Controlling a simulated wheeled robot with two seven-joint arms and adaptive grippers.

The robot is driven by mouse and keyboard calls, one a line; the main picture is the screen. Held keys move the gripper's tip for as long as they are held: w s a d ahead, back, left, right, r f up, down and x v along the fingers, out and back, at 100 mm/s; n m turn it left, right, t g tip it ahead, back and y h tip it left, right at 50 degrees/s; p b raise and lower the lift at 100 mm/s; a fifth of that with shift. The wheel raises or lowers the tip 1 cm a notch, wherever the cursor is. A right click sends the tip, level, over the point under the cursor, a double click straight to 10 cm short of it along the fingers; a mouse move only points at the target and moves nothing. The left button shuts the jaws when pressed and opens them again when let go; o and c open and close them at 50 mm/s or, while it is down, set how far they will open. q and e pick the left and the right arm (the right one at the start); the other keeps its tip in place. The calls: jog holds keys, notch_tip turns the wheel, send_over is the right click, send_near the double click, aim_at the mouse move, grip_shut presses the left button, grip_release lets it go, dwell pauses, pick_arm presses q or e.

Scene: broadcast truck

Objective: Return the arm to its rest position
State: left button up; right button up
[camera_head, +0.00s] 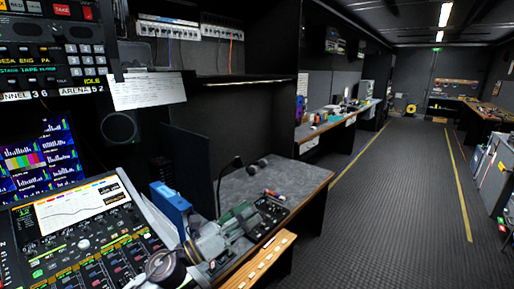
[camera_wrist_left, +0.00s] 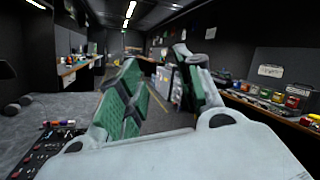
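My left arm comes in at the bottom of the head view. Its grey gripper with green finger pads (camera_head: 242,216) is above the near desk, close to a black control panel. In the left wrist view the two green-padded fingers (camera_wrist_left: 158,78) stand apart with a clear gap, and nothing is between them. The aisle floor shows through the gap. My right arm and gripper are in neither view.
A mixing console (camera_head: 90,240) fills the lower left. A blue box (camera_head: 170,207) stands beside my gripper. A black control panel (camera_head: 262,215) and a gooseneck microphone (camera_head: 230,172) are on the grey desk (camera_head: 285,178). The aisle floor (camera_head: 400,190) to the right is clear.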

pick_arm(q)
jog(key=a+f+n+t+y, duration=0.2)
jog(key=a+f+n+y, duration=0.6)
jog(key=n, duration=0.7)
jog(key=a+f+n+t+y, duration=0.3)
jog(key=a+f+n+y, duration=0.3)
jog(key=a+n+y, duration=0.65)
jog(key=s+d+f+n+g+h, duration=0.1)
jog(key=s+f+n+g, duration=0.6)
jog(key=s+f, duration=0.3)
jog(key=s+f+n+g+h, duration=0.2)
jog(key=s+f+n+g, duration=0.5)
jog(key=s, duration=0.5)
notch_tip(320, 180, down, 34)
jog(key=s+a+r+m, duration=0.1)
jog(key=s+a, duration=0.1)
jog(key=s+a+f, duration=0.3)
jog(key=s+f, duration=0.7)
jog(key=s+a+f+g+y, duration=0.1)
jog(key=s+a+f, duration=0.3)
jog(key=s+f, duration=0.6)
jog(key=shift+s+a+f, duration=0.3)
jog(key=shift+s+f, duration=0.05)
jog(key=shift+s, duration=0.15)
